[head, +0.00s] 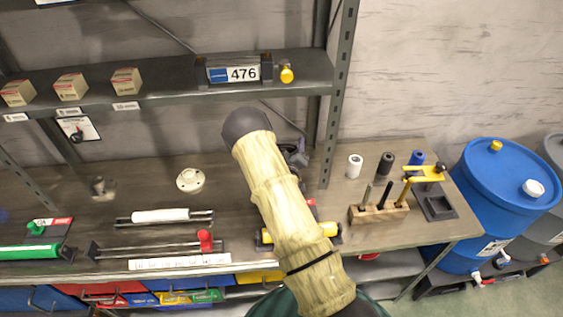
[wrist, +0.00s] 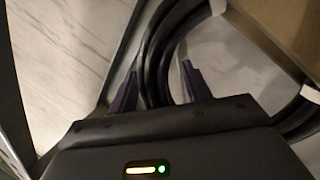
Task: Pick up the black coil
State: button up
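The black coil (wrist: 153,62) shows in the wrist view as several thick black strands curving up and to the right. My gripper (wrist: 159,69) is open, with its two dark purple fingers on either side of the strands. The left finger is close to the coil's left edge, and a gap shows between the strands and the right finger. The coil's lower end is hidden behind the gripper body. In the head view my sleeved arm covers the middle of the bench, and I cannot make out the coil or gripper clearly there.
A brown box-like edge (wrist: 285,30) is at the upper right of the wrist view. In the head view, a shelf (head: 170,87) and its upright post (head: 338,95) stand close to my arm. A wooden tool block (head: 378,213) and blue drum (head: 500,205) are to the right.

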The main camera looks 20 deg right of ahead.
grip_shut()
jog(key=shift+d, duration=0.1)
jog(key=shift+r, duration=0.1)
jog(key=shift+w+r, duration=0.1)
jog(key=shift+r, duration=0.1)
notch_tip(320, 180, up, 9)
jog(key=b, duration=0.2)
jog(key=shift+r+b, duration=0.2)
jog(key=shift+b, duration=0.1)
